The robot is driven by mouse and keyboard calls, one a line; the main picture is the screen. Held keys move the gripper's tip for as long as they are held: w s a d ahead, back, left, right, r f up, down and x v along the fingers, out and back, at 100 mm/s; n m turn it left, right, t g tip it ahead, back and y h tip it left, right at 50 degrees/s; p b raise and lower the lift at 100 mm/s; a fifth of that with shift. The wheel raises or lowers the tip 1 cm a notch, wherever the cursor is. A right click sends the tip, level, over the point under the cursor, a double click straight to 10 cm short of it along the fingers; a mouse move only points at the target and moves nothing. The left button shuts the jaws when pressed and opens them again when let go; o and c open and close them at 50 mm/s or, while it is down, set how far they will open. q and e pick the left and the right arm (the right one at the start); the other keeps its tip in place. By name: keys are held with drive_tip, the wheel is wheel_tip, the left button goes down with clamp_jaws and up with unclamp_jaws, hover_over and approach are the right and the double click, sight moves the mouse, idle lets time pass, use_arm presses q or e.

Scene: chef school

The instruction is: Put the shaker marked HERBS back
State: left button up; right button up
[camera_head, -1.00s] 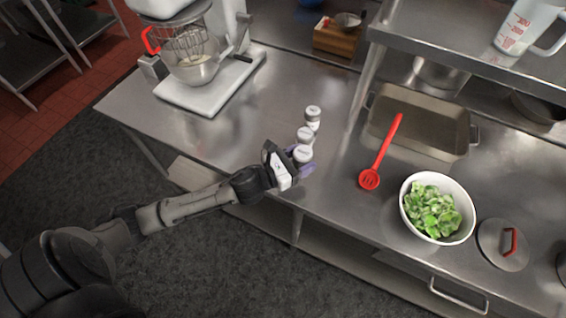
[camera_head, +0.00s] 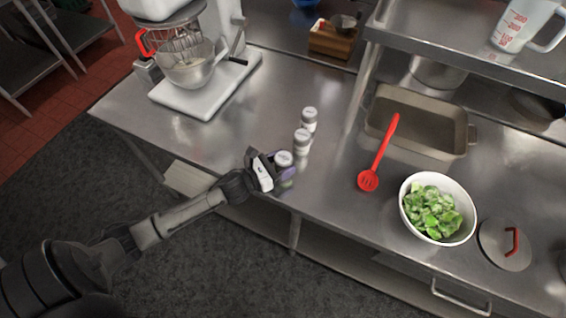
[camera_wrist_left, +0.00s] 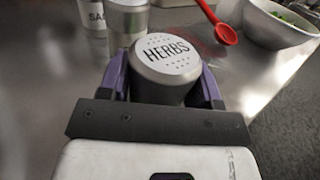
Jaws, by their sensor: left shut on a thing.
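The shaker marked HERBS (camera_wrist_left: 166,58) has a white lettered lid and a grey metal body. It is between the purple-padded fingers of my left gripper (camera_wrist_left: 162,85), which is shut on it. In the head view, the shaker (camera_head: 284,158) and the left gripper (camera_head: 275,168) are near the front edge of the counter. I cannot tell whether the shaker's base touches the counter. Two other shakers stand upright behind it, a middle one (camera_head: 302,138) and a far one (camera_head: 309,116). One shows part of a label starting "SA" in the wrist view (camera_wrist_left: 94,16). My right gripper is not in view.
A stand mixer (camera_head: 205,100) stands at the back left. The counter (camera_head: 215,145) between mixer and shakers is clear.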

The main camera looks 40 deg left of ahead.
use_arm(q)
drive_tip(key=shift+f, duration=0.15)
drive_tip(key=o, duration=1)
drive_tip(key=shift+o, duration=0.2)
drive_tip(key=shift+r, duration=0.25)
drive_tip(key=shift+s+f, duration=0.1)
drive_tip(key=shift+s, duration=0.2)
drive_tip(key=v, duration=1.1)
drive_tip(key=shift+s+a, duration=0.2)
